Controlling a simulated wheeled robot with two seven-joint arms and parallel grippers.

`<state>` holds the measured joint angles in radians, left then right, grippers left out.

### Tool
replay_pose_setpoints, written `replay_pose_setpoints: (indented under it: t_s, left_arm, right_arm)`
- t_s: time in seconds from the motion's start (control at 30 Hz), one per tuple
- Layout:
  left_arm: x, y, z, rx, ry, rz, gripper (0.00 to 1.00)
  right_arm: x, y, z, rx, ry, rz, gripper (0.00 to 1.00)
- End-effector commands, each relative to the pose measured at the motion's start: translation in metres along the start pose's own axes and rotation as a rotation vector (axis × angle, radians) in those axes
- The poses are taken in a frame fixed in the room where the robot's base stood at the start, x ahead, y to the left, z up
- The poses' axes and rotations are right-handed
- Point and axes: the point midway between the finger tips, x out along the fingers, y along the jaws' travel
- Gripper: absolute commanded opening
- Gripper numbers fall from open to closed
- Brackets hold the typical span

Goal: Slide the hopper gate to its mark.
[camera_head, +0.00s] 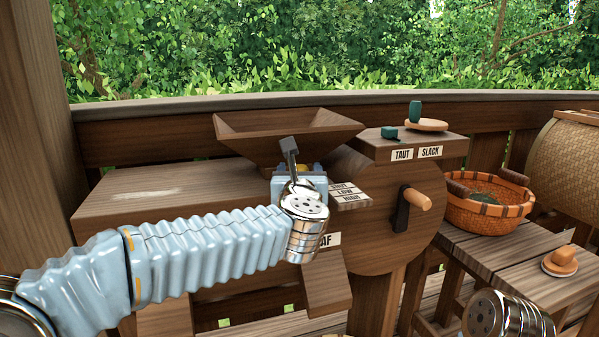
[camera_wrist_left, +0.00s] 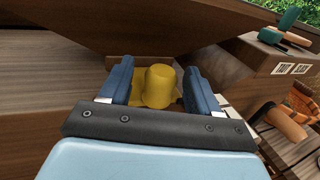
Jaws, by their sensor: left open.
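The wooden hopper (camera_head: 288,130) sits on top of the brown winnowing machine. The gate's yellow knob (camera_wrist_left: 159,86) stands under the hopper, between the two blue fingers of my left gripper (camera_wrist_left: 157,78). The fingers are open, with a gap visible at least on the right of the knob. In the head view my left gripper (camera_head: 301,172) is at the hopper's base and hides most of the knob. White mark labels (camera_head: 349,192) are to its right; I read LOW and HIGH, the top one partly covered. The gate's exact position against them is hidden.
A crank handle (camera_head: 415,199) sticks out of the drum at the right. TAUT and SLACK labels (camera_head: 416,153) are below a green peg (camera_head: 415,111). An orange basket (camera_head: 487,204) stands on the side bench. A metal part of mine shows at the bottom right.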

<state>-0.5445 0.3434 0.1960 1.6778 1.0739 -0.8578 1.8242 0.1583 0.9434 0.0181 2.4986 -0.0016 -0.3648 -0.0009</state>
Motion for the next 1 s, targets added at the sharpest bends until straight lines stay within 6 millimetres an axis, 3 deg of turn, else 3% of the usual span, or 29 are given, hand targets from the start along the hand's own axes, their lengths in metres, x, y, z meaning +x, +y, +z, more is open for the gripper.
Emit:
replay_pose_setpoints:
  t_s: [0.3,0.5,0.67,1.0]
  left_arm:
    - [-0.077,0.0,-0.002,-0.001,-0.002,-0.003,0.62]
    - [-0.111,0.0,-0.002,-0.001,0.0,-0.001,0.62]
    - [-0.121,0.0,-0.001,-0.001,0.0,0.0,0.62]
    - [-0.122,0.0,-0.001,0.0,0.0,0.0,0.62]
  right_arm:
    - [0.015,0.011,-0.003,0.007,0.008,0.008,0.43]
    - [0.019,0.014,-0.004,0.009,0.011,0.01,0.43]
    - [0.019,0.015,-0.004,0.01,0.012,0.011,0.43]
    - [0.019,0.015,-0.004,0.01,0.012,0.011,0.43]
